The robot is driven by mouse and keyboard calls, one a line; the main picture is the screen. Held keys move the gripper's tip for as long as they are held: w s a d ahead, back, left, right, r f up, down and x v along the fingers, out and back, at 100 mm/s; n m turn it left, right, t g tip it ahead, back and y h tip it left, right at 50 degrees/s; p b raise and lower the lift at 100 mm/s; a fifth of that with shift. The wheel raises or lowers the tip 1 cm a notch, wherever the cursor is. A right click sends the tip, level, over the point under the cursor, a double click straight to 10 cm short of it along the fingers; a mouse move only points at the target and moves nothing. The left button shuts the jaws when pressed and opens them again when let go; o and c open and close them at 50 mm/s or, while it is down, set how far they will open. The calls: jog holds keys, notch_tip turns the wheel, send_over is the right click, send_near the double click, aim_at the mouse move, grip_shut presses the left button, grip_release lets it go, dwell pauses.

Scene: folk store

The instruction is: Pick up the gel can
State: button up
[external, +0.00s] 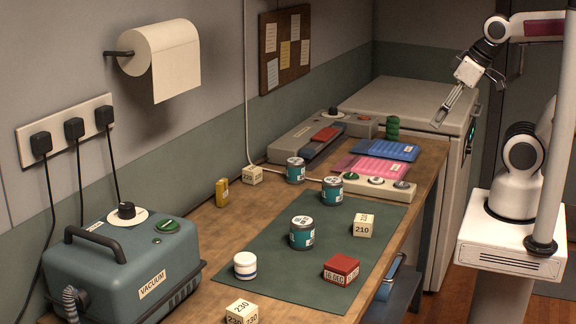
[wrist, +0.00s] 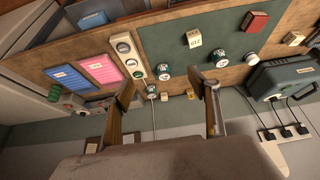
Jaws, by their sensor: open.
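Three similar teal cans with light lids stand near the mat: one on the mat's middle (external: 302,233), one at its far edge (external: 332,190) and one behind it (external: 295,170). Their labels are too small to read, so I cannot tell which is the gel can. The wrist view shows them too, with the mat can (wrist: 222,61) right of my fingers. My gripper (external: 440,118) is raised at the right, beyond the table edge and well apart from the cans. Its fingers are spread and empty in the wrist view (wrist: 167,82).
A white jar (external: 245,265), a red block (external: 341,270) and a numbered block (external: 363,225) sit on the green mat. A three-knob panel (external: 375,186) and pink and blue sheets lie beyond it. A vacuum unit (external: 125,263) stands at the left.

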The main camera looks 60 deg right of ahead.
jog(key=w+d+f+t, duration=0.1)
jog(key=w+f+t, duration=0.1)
jog(key=w, duration=1.3)
jog(key=m+t+h, duration=0.2)
jog(key=t, duration=0.2)
send_over(304, 163)
jog(key=s+a, duration=0.4)
jog(key=s, duration=0.3)
notch_tip(304, 163, down, 12)
jog(key=f, duration=0.2)
jog(key=w+d+f+t, duration=0.1)
jog(key=f, duration=0.2)
jog(key=w+d+f+t, duration=0.1)
jog(key=f, duration=0.2)
jog(key=shift+w+d+h, duration=0.2)
jog(key=shift+h, duration=0.1)
jog(key=shift+d+f+t, duration=0.25)
jog(key=shift+f+t, duration=0.15)
jog(key=shift+f, duration=0.35)
jog(key=shift+w, duration=0.1)
jog(key=shift+x, duration=1.2)
